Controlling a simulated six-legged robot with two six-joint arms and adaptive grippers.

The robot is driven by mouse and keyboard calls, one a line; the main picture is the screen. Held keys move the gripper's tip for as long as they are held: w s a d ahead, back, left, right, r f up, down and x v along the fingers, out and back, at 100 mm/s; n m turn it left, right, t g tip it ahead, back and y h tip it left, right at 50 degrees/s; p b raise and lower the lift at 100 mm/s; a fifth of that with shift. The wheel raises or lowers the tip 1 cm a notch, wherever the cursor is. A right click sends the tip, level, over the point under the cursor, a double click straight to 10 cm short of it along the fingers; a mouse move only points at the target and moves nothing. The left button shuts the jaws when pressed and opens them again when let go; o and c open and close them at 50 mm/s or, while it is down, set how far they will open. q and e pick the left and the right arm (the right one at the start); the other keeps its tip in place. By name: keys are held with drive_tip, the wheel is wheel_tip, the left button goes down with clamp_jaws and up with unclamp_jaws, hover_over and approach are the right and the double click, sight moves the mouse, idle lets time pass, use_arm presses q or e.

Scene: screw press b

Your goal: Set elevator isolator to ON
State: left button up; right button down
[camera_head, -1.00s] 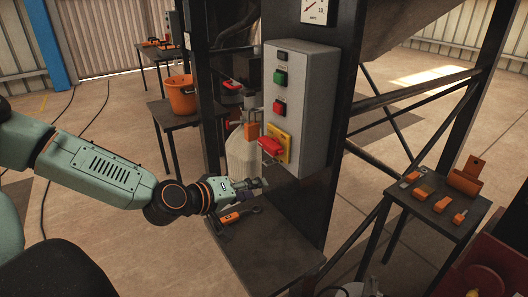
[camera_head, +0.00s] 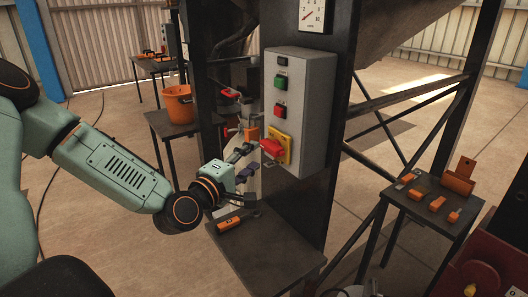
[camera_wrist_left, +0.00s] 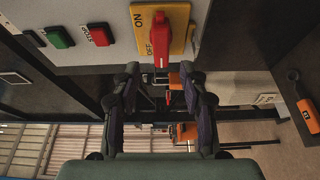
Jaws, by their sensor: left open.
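The elevator isolator is a red rotary handle (camera_head: 271,147) on a yellow plate (camera_head: 286,150), low on the front of a grey control box (camera_head: 312,110). In the left wrist view the red handle (camera_wrist_left: 160,38) points at the OFF mark, and the ON mark stands beside it on the yellow plate (camera_wrist_left: 180,22). My left gripper (camera_head: 245,160) is open and empty, just left of and slightly below the handle. In the left wrist view its two fingers (camera_wrist_left: 164,92) are spread on either side below the handle's end, apart from it. My right gripper is not in view.
Green (camera_head: 281,82) and red (camera_head: 280,110) push buttons sit above the isolator. A dark bench (camera_head: 265,250) below holds an orange tool (camera_head: 229,224). A side table (camera_head: 415,205) with orange parts stands right. An orange bucket (camera_head: 179,104) stands left behind my arm.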

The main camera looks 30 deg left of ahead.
sight(264, 148)
use_arm(q)
drive_tip(key=shift+w+a+f+b, duration=0.2)
drive_tip(key=shift+w+b, duration=0.15)
drive_tip(key=shift+w, duration=0.3)
drive_tip(key=shift+w+a+f+b, duration=0.15)
drive_tip(key=shift+w+b, duration=0.2)
drive_tip(key=shift+w, duration=0.25)
drive_tip(key=shift+w+d+r+b, duration=0.15)
drive_tip(key=shift+w+b, duration=0.1)
drive_tip(key=shift+w, duration=0.25)
drive_tip(key=shift+w+d+r+b, duration=0.1)
drive_tip(key=shift+w+b, duration=0.15)
drive_tip(key=shift+w, duration=0.25)
drive_tip(key=shift+w+a, duration=0.2)
drive_tip(key=shift+w, duration=0.75)
drive_tip(key=shift+d, duration=0.15)
drive_tip(key=c, duration=0.4)
clamp_jaws()
